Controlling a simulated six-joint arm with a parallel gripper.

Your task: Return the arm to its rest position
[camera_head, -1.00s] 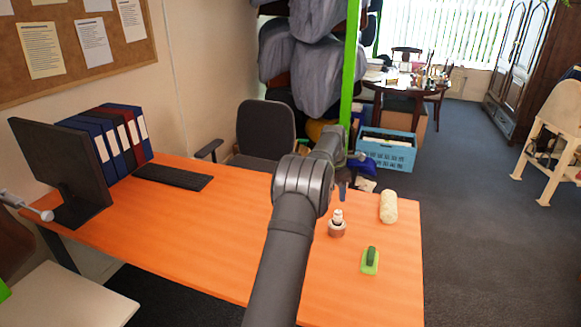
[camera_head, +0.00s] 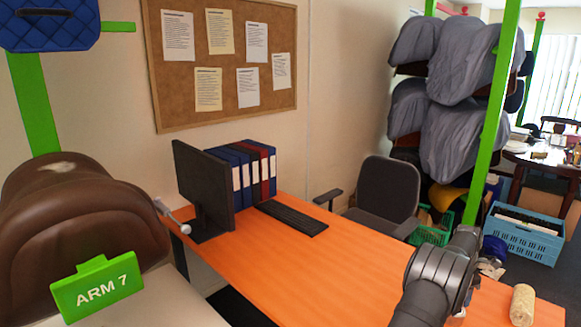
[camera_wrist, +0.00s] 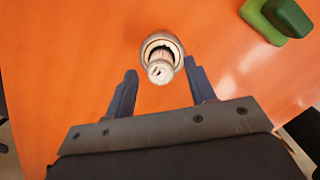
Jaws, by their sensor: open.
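A green block-like item (camera_wrist: 280,18) lies at the wrist view's upper right. On the orange desk (camera_head: 330,262) are a monitor (camera_head: 205,190), binders, a keyboard (camera_head: 291,217) and a cream roll (camera_head: 522,305). A brown saddle (camera_head: 80,225) with an "ARM 7" sign (camera_head: 97,289) is at left.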

